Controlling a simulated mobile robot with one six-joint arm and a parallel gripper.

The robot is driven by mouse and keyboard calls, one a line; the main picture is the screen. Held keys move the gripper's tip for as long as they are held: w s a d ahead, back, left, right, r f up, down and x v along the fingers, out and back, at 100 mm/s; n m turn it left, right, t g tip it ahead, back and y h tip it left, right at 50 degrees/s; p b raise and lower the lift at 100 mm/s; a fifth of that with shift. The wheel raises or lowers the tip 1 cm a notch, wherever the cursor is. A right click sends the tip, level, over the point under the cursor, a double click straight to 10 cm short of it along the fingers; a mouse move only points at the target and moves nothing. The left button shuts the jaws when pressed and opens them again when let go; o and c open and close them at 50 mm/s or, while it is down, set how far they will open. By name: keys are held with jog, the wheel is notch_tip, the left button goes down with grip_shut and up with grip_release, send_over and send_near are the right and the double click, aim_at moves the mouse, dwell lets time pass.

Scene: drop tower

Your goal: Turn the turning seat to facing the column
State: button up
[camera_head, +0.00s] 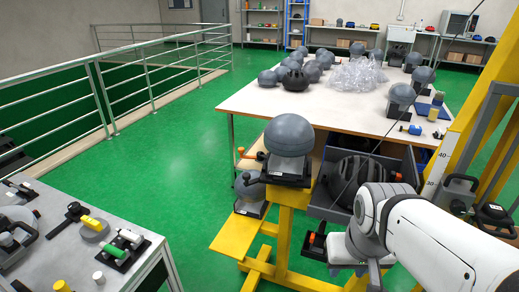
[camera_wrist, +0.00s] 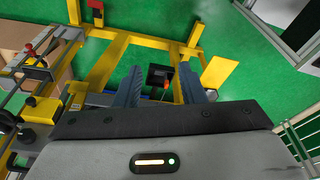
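A yellow column (camera_head: 440,168) with a number scale rises at the right. My gripper (camera_wrist: 160,82) is open, its two dark fingers well apart. A black part with an orange piece (camera_wrist: 160,77) shows beyond and between them, not visibly touched. A black and orange part (camera_head: 316,243) also shows beside my wrist in the head view. My fingertips are hidden there.
A grey bin (camera_head: 328,207) with a black helmet stands close behind my wrist. A white table (camera_head: 258,101) with several headforms stands behind the stand. A tool bench (camera_head: 60,243) is at the lower left. Green floor (camera_head: 190,160) is clear between them.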

jog(key=shift+s+a, duration=0.1)
jog(key=shift+a, duration=0.05)
jog(key=shift+o, duration=1.4)
jog(key=w+a+f+t+b, duration=0.1)
jog(key=w+f+t+b, duration=0.1)
jog(key=w, duration=0.7)
jog(key=w+f+n+t+b, duration=0.1)
jog(key=w+f+t+b, duration=0.1)
jog(key=w, duration=0.8)
jog(key=shift+a+f+t+b, duration=0.2)
jog(key=shift+a+t+b, duration=0.15)
jog(key=shift+t+b, duration=0.35)
jog(key=n+t+y+b, duration=0.6)
jog(key=y+b, duration=0.2)
jog(key=y, duration=0.3)
send_near(248, 178)
jog(key=x, duration=1.1)
jog(key=shift+w+a, duration=0.1)
jog(key=shift+w, duration=0.15)
jog(key=shift+c, duration=0.2)
